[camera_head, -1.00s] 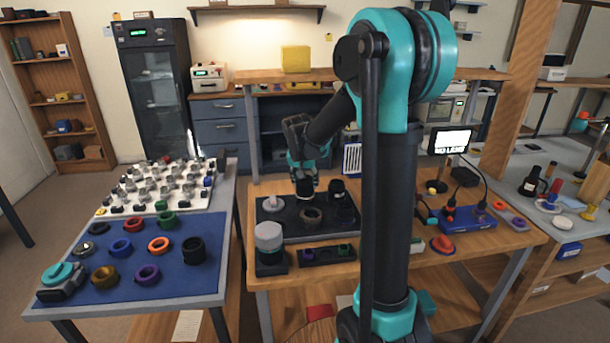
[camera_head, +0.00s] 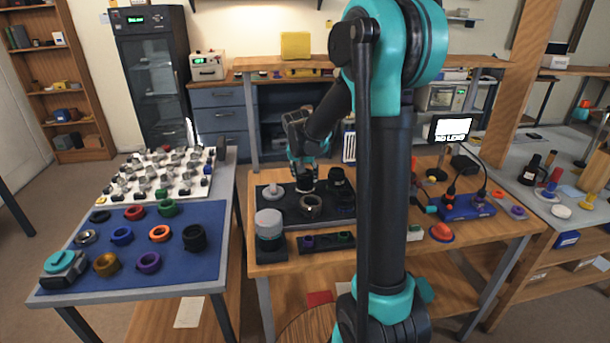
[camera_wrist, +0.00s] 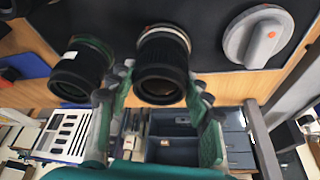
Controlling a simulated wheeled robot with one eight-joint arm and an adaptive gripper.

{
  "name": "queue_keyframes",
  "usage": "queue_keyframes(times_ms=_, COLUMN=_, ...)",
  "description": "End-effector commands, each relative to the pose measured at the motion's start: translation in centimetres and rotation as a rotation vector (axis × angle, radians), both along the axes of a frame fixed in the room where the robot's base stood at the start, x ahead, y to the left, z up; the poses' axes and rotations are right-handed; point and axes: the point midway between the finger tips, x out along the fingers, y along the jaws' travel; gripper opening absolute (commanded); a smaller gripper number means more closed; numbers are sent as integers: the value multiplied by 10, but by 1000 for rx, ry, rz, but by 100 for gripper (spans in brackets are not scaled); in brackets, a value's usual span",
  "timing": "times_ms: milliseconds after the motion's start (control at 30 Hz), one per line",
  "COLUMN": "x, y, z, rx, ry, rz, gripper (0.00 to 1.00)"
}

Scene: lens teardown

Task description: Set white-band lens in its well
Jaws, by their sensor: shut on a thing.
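My gripper (camera_head: 304,180) is over the black tray (camera_head: 290,217) on the wooden bench. In the wrist view my gripper (camera_wrist: 160,100) has a finger on each side of a black ribbed lens with a white band (camera_wrist: 163,62) and is shut on it. The band is at the lens's far end, by the dark tray surface. I cannot tell whether that end is seated in a well. A second black lens with a green ring and a white mark (camera_wrist: 82,68) stands beside it; it also shows upright in the head view (camera_head: 337,180).
A grey knob-like piece (camera_head: 271,194) and a dark ring (camera_head: 310,206) sit on the tray. A grey cylinder on a black base (camera_head: 269,224) and a black strip with purple and green rings (camera_head: 327,242) are in front. Coloured rings cover the blue mat (camera_head: 75,284) at left.

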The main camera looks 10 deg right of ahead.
Motion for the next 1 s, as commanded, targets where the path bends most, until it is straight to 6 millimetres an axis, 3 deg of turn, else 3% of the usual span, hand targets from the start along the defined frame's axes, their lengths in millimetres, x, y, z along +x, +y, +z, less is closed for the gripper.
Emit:
queue_keyframes(times_ms=433, x=1, y=0, z=-8, rx=0, ry=0, rz=0, gripper=9)
queue_keyframes(times_ms=467, x=1, y=0, z=-8, rx=0, ry=0, rz=0, gripper=52)
queue_keyframes(times_ms=600, x=0, y=0, z=-8, rx=0, ry=0, rz=0, gripper=69)
queue_keyframes(times_ms=667, x=0, y=0, z=-8, rx=0, ry=0, rz=0, gripper=74)
queue_keyframes(times_ms=1000, x=-1, y=0, z=-6, rx=0, ry=0, rz=0, gripper=74)
